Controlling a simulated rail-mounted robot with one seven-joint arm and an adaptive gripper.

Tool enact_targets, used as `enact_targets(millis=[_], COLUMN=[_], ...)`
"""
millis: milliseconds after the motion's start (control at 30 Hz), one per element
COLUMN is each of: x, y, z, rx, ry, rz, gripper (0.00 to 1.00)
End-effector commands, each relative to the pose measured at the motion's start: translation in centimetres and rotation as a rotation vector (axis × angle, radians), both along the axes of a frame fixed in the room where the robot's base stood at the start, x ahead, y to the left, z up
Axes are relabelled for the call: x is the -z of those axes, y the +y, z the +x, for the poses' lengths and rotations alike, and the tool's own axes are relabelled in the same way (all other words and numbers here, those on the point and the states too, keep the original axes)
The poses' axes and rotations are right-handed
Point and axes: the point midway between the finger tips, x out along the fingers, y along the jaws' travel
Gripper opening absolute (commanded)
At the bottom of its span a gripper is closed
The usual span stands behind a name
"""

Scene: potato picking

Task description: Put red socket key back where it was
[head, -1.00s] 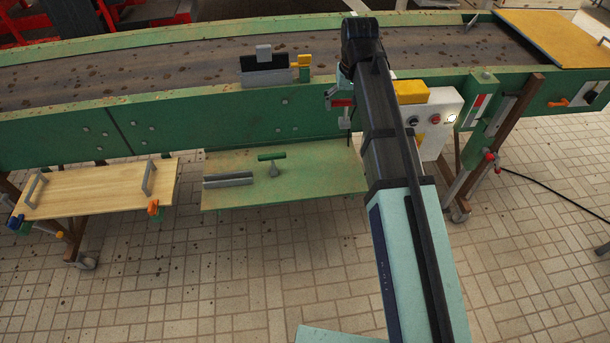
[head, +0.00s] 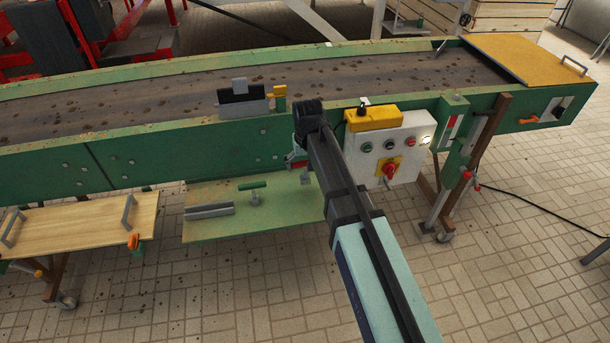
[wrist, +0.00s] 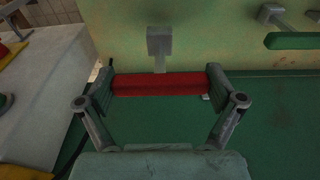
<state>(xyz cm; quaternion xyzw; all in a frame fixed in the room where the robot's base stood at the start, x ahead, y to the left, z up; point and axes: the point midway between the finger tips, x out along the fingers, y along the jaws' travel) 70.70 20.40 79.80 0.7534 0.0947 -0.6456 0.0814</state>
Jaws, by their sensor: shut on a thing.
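The red socket key has a red handle (wrist: 160,83) that lies between the fingers of my gripper (wrist: 160,92) in the wrist view. My gripper is shut on this handle, and the key's grey shaft and socket (wrist: 159,42) point away from the gripper over the pale green shelf (wrist: 115,22). In the head view my gripper (head: 297,162) is beside the conveyor's green side, at the right end of the shelf (head: 225,228). The red handle shows there only as a small patch. Whether the socket touches the shelf cannot be told.
A green-handled socket key (head: 252,185) stands on the shelf, left of my gripper. A grey channel piece (head: 209,211) lies further left. A white control box (head: 388,150) is close on the right. A wooden board (head: 75,227) is at the left.

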Motion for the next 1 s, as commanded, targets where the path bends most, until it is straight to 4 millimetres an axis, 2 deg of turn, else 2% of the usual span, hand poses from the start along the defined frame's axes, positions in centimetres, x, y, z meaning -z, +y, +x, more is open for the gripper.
enact_targets(millis=[100,267,533,967,1000], x=[1.2,1.9,5.0,5.7,5.6], y=[0.0,0.0,0.0,0.0,0.0], z=[0.0,0.0,0.0,0.0,0.0], rx=[0.0,0.0,0.0,0.0,0.0], ry=[0.001,0.0,0.001,0.0,0.0], rz=[0.0,0.0,0.0,0.0,0.0], gripper=[0.54,0.54,0.54,0.54,1.0])
